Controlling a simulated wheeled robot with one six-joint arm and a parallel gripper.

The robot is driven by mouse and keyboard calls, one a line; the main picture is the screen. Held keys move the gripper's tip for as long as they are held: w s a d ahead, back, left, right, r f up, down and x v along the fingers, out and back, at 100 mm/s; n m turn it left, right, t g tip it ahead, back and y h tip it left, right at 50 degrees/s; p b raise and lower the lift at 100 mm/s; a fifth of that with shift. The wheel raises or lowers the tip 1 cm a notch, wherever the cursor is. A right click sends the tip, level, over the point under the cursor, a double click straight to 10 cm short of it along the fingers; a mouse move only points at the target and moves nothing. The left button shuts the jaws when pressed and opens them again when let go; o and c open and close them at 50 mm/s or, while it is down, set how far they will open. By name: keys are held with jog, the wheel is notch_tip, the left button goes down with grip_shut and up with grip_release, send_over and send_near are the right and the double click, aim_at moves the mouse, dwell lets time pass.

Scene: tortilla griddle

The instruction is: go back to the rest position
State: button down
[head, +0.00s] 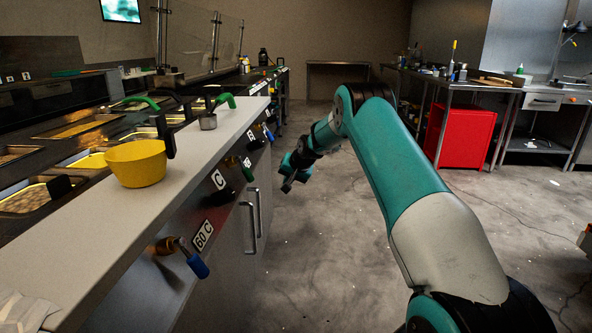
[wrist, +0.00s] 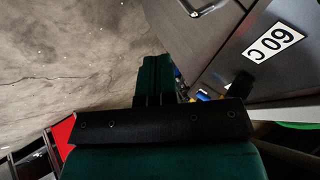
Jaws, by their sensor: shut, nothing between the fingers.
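My gripper (head: 287,186) hangs low at the end of my teal arm, in the aisle just right of the counter front in the head view. It is shut and nothing is held. In the wrist view my gripper (wrist: 154,62) shows as dark green fingers closed together, with the grey floor and the drawer front beyond. The fingertips look apart from the counter. The task names no object to handle.
The counter (head: 205,150) on the left holds a yellow bowl (head: 136,163) and a metal ladle cup (head: 208,122). Valve handles, one blue (head: 198,266), and door handles stick out from its front. A red cabinet (head: 462,138) stands at right. The concrete floor (head: 330,255) is open.

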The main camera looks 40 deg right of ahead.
jog(key=v, duration=0.6)
jog(key=shift+a, duration=0.15)
jog(key=s+a+r+n+g+y, duration=0.1)
jog(key=s+a+r+n, duration=0.25)
jog(key=a, duration=0.55)
jog(key=s+a+r+n+g+y, duration=0.15)
jog(key=s+a+r, duration=0.3)
jog(key=a, duration=0.45)
jog(key=s+a+r+n+g+y, duration=0.1)
jog(key=s+a+r+n, duration=0.3)
jog(key=a, duration=0.6)
jog(key=s+a+r+n+g+p, duration=0.15)
jog(key=s+a, duration=0.25)
jog(key=s, duration=0.6)
jog(key=s+a+n+g+b, duration=0.1)
jog(key=s+a+n, duration=0.25)
jog(key=s, duration=0.75)
jog(key=s+a+n+g+p, duration=0.15)
jog(key=s+a, duration=0.35)
jog(key=s, duration=0.5)
notch_tip(320, 180, up, 16)
jog(key=p, duration=1.5)
jog(key=shift+w+d+n+y, duration=0.25)
jog(key=shift+w+n+y, duration=0.05)
jog(key=shift+n+y, duration=0.05)
